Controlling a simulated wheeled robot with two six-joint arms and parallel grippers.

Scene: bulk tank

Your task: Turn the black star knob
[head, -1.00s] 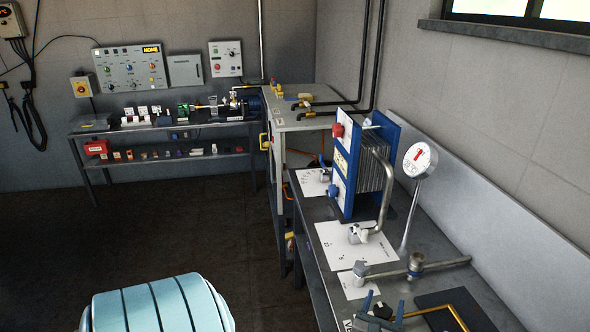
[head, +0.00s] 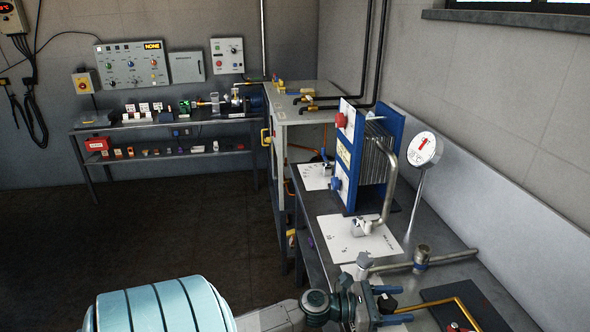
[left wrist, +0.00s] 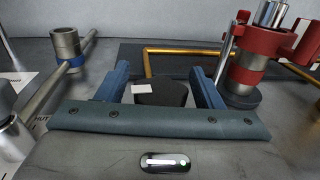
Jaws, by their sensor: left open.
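The black star knob (left wrist: 160,93) is a dark, low, rounded shape with a small white patch, seen between the two blue fingers in the left wrist view. In the head view a small black part (head: 387,304) shows between the same fingers, over the right bench. My left gripper (head: 391,304) is open there, its fingers pointing right. In the left wrist view its fingers (left wrist: 161,86) stand on either side of the knob. I cannot tell whether they touch it. The knob's near lower part is hidden by the gripper's body. My right gripper is not in view.
A red clamp-like fitting on a steel post (left wrist: 250,70) stands close to the right finger. A brass pipe (left wrist: 185,50) runs behind the knob, and a steel pipe fitting (left wrist: 66,45) stands left. The plate heat exchanger (head: 368,160) and gauge (head: 424,150) stand farther back on the bench.

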